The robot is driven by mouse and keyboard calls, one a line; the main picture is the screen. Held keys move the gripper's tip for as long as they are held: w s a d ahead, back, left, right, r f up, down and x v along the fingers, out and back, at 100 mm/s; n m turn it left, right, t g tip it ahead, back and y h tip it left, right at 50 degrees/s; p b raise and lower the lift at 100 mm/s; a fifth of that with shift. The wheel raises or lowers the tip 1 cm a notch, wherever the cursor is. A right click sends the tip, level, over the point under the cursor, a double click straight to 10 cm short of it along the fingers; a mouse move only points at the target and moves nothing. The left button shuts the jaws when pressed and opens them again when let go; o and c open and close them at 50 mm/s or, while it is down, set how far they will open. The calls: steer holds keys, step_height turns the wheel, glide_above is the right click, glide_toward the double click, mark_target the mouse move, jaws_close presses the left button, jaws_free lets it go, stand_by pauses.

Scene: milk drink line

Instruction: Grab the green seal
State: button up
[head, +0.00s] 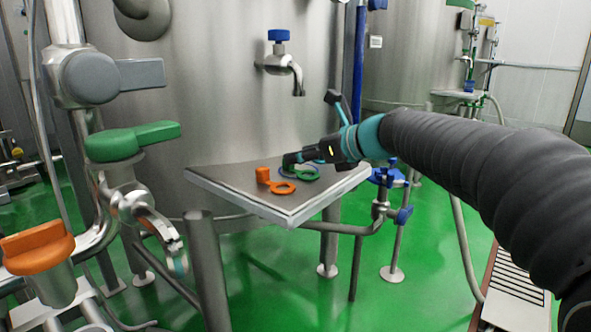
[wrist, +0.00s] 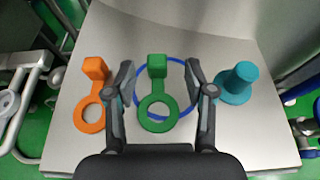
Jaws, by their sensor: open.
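The green seal (wrist: 157,113) is a flat ring with a raised block at its far end, lying on the grey tray table (wrist: 98,30). In the head view the green seal (head: 308,174) is partly hidden by my gripper (head: 290,160). In the wrist view my gripper (wrist: 160,85) is open, with one finger to each side of the green seal and nothing held. I cannot tell how high the fingertips are above the table.
An orange seal (wrist: 89,112) lies left of the left finger. A teal knob-shaped piece (wrist: 235,84) stands right of the right finger. A blue ring (wrist: 180,63) lies around the green seal's block. A steel tank with a tap (head: 280,65) stands behind the table.

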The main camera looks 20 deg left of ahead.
steer(key=x, duration=0.4)
steer(key=shift+s+a+f+b, duration=0.15)
steer(key=shift+a+f+b, duration=0.05)
steer(key=shift+a+b, duration=0.15)
steer(key=c, duration=0.9)
steer(key=shift+r, duration=0.1)
